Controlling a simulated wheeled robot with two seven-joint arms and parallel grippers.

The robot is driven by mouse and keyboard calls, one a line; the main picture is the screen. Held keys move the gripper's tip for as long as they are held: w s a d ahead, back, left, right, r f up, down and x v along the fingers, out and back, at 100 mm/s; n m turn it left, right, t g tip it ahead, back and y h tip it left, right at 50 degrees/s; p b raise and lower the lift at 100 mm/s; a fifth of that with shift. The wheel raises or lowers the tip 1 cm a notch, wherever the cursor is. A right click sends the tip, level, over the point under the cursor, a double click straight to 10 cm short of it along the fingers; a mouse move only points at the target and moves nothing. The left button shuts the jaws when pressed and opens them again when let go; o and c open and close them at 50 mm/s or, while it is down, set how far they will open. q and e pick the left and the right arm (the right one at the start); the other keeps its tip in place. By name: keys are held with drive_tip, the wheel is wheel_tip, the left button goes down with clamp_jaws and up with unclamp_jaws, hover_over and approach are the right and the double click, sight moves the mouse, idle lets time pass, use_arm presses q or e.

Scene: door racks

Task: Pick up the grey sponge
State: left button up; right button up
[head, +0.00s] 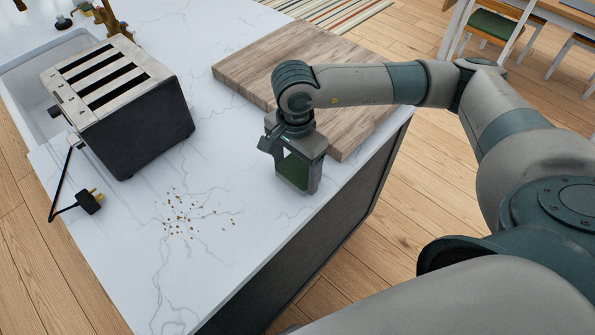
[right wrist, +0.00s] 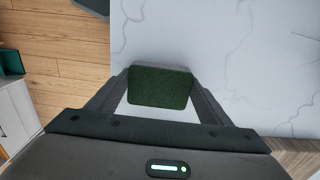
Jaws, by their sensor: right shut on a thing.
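The sponge (head: 292,171) looks dark green on its visible face, not grey. It sits between the two fingers of my right gripper (head: 294,186), which is shut on it. The gripper points down at the counter, near its front edge. In the right wrist view the sponge (right wrist: 160,87) is a small block with rounded corners, with a finger against its left and right sides. I cannot tell whether it touches the counter or is just above it. My left gripper is not in view.
A wooden board (head: 240,75) lies right behind the gripper on the white marble counter (head: 130,245). A toaster (head: 130,110) stands at the left, with its plug (head: 90,201) on the counter. Crumbs (head: 188,212) lie left of the gripper. The front of the counter is clear.

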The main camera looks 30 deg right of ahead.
sight(295, 172)
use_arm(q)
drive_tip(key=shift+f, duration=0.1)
use_arm(e)
drive_tip(key=shift+r, duration=0.1)
drive_tip(key=shift+r+b, duration=0.5)
wheel_tip(295, 172, up, 2)
drive_tip(key=shift+r+b, duration=0.2)
drive_tip(key=shift+b, duration=0.5)
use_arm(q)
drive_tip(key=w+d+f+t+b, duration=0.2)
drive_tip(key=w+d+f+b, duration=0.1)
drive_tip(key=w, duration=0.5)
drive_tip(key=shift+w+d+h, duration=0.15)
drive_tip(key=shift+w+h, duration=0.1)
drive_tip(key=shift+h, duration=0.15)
use_arm(e)
drive_tip(key=s+a+r, duration=0.7)
drive_tip(key=s, duration=0.2)
drive_tip(key=shift+a+r, duration=0.15)
drive_tip(key=shift+r, duration=0.05)
